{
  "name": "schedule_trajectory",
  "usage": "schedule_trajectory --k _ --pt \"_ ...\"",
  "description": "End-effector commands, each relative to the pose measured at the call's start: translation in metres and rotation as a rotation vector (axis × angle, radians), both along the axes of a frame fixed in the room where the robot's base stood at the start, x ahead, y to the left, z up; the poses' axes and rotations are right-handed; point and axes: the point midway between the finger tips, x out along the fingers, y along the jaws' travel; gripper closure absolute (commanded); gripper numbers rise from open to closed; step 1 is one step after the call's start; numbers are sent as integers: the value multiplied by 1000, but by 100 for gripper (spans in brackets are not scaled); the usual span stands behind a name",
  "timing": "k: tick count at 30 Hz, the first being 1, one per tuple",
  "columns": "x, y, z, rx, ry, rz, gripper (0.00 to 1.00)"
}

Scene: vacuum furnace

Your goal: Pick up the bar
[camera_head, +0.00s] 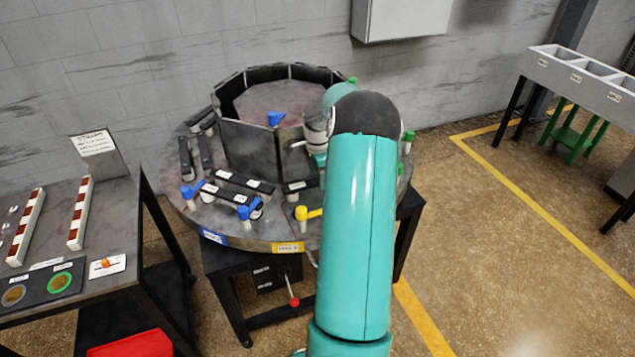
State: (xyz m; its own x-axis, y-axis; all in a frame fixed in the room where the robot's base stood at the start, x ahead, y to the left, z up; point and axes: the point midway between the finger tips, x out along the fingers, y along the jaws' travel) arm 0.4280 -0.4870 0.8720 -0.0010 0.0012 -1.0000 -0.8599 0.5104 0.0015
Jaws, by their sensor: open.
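Several dark bars with white labels lie flat on the round grey turntable (190,212). Two lie at its front left, an upper bar (245,182) and a lower bar (225,196). More dark bars (186,158) lie at the left side. I cannot tell which bar is meant. My gripper (316,158) is above the front of the turntable, beside the central ring. It is open, but my teal arm hides most of it. I see no bar in it.
A many-sided dark ring (250,148) stands on the turntable. Blue clamps (187,191), a yellow clamp (303,213) and green clamps (408,140) surround it. The left bench (110,205) holds red-and-white striped bars (80,212). A white bin stand (570,72) is at right.

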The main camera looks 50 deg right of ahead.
Motion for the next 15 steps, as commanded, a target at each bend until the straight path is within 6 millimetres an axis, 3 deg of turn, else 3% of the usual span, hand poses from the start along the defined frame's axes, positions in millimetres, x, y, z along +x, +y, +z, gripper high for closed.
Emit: schedule_trajectory --k 7,15 --pt "0 0 -3 -1 -2 0 45" --pt "0 0 -3 -1 -2 0 98"
